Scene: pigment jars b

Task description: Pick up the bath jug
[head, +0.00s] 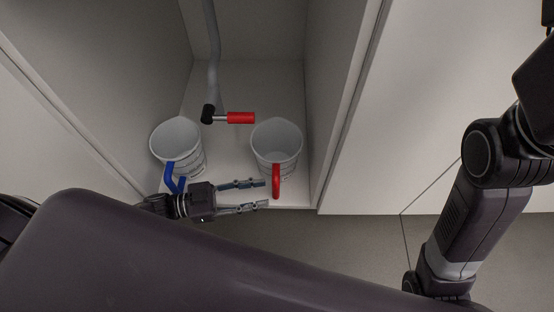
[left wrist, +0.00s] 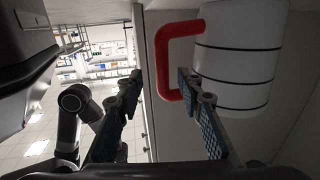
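Two white jugs stand in the open cabinet. One has a red handle (head: 277,180) and stands at the right; its white body (head: 277,140) has dark lines. The other jug (head: 178,137), with a blue handle (head: 172,174), stands at the left. Which one is the bath jug I cannot tell. My left gripper (head: 267,194) is open and empty, its fingertips close to the red handle. In the left wrist view, the red handle (left wrist: 162,62) shows at the gap between the open fingers (left wrist: 158,88). Contact is not clear. My right gripper is out of view.
A grey pipe (head: 212,50) comes down at the back of the cabinet, with a red-handled valve lever (head: 241,118) between and behind the jugs. Cabinet side walls (head: 338,75) bound the space. Some bare cabinet floor (head: 225,160) lies between the jugs.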

